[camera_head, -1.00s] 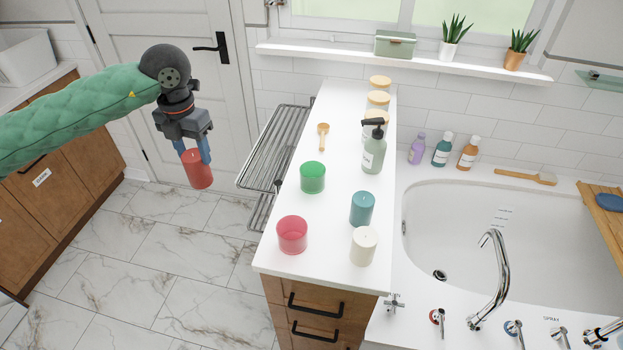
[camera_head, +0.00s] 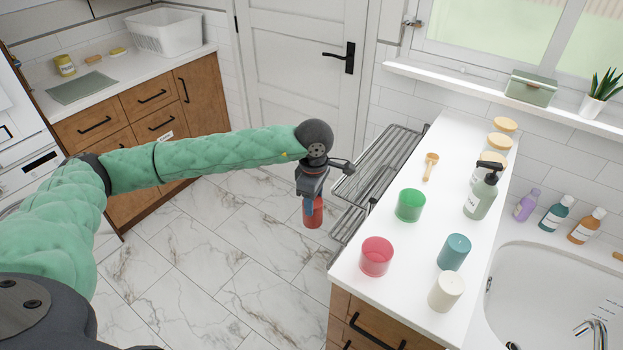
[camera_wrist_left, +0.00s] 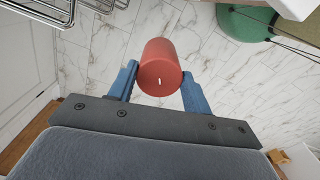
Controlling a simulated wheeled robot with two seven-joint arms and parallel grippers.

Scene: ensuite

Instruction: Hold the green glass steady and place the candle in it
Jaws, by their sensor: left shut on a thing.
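My left gripper (camera_head: 311,203) is shut on a red candle (camera_head: 313,216) and holds it over the floor, left of the white counter. In the left wrist view the candle (camera_wrist_left: 160,68) sits between the two blue fingers, its wick end facing the camera. The green glass (camera_head: 410,206) stands upright on the counter, to the right of the gripper and apart from it. A red glass (camera_head: 376,257) stands in front of it. No gripper touches the green glass. My right gripper is not in view.
A bathtub lies right.

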